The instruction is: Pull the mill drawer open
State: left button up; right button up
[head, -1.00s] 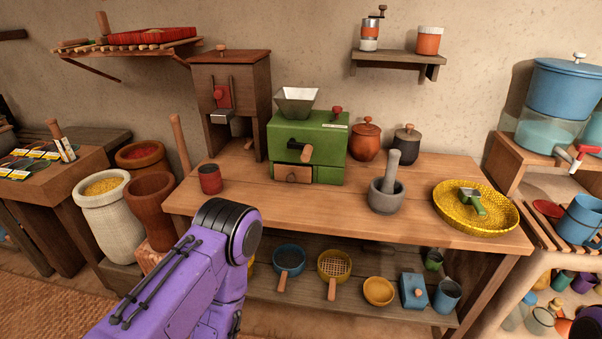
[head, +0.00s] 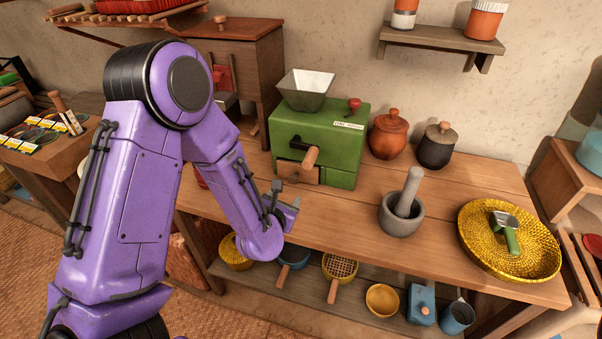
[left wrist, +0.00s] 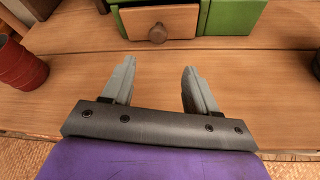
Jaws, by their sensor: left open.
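The green mill (head: 320,140) stands on the wooden table with a grey hopper on top and a wooden-handled crank on its front. Its wooden drawer (head: 298,172) is low on the front; in the left wrist view the drawer front (left wrist: 163,22) has a round knob (left wrist: 157,33) and looks closed. My left gripper (head: 283,196) is just in front of the drawer, above the table's front part. In the left wrist view the left gripper (left wrist: 158,80) is open and empty, its fingers pointing at the knob with a gap of tabletop between. My right gripper is not in view.
A red cup (left wrist: 20,65) stands left of my gripper. A mortar with pestle (head: 401,213), a yellow woven tray (head: 480,250) and two lidded jars, one orange (head: 388,138), one black (head: 436,150), stand to the right. The tabletop before the drawer is clear.

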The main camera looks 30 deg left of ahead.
aim_at(293, 181)
pick_arm(q)
jog(key=p+x, duration=0.1)
jog(key=x, duration=0.8)
jog(key=shift+w+a, duration=0.3)
jog(key=shift+r, duration=0.1)
jog(key=shift+s, duration=0.15)
